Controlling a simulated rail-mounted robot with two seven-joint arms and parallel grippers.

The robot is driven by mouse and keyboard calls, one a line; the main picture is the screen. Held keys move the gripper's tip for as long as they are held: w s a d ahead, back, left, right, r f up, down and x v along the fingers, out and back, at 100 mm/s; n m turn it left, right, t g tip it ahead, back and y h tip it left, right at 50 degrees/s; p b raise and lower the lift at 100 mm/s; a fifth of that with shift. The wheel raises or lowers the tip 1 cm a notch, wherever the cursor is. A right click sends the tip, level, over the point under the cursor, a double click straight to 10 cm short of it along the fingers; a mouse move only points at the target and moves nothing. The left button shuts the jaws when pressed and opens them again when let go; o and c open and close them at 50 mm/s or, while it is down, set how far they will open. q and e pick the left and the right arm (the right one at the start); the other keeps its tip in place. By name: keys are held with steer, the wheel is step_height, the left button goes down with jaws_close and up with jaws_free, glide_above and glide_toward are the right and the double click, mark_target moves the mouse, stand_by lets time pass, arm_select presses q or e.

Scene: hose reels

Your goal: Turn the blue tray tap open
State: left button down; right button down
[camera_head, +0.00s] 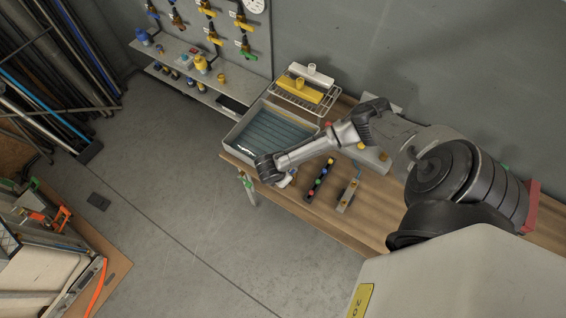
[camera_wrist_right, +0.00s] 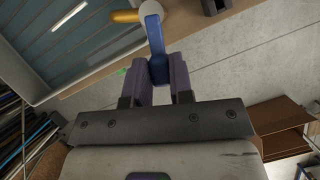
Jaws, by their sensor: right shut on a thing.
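The blue tap handle (camera_wrist_right: 153,42) is a flat blue lever, upright in the right wrist view. It runs down from a whitish tap body at the top edge. My right gripper (camera_wrist_right: 156,72) has its two purple-grey fingers on either side of the lever's lower end and is shut on it. In the head view my right arm reaches across to the front right corner of the grey tray (camera_head: 240,130), where the wrist hides most of the tap. The tray has a blue-grey ribbed inside. My left gripper is not in view.
An orange-yellow piece (camera_wrist_right: 124,16) sticks out beside the lever's top. On the wooden bench (camera_head: 370,212), a dark strip with coloured knobs (camera_head: 318,180) lies right of my wrist. A wire rack with a yellow block (camera_head: 300,90) stands behind the tray.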

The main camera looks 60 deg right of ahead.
steer(key=shift+s+a, duration=0.1)
stand_by(0.5)
steer(key=c, duration=1)
jaws_free()
steer(key=shift+r, duration=0.1)
steer(key=shift+a+r, duration=0.1)
steer(key=shift+r, duration=0.15)
steer(key=b+v, duration=0.1)
steer(key=v, duration=1.2)
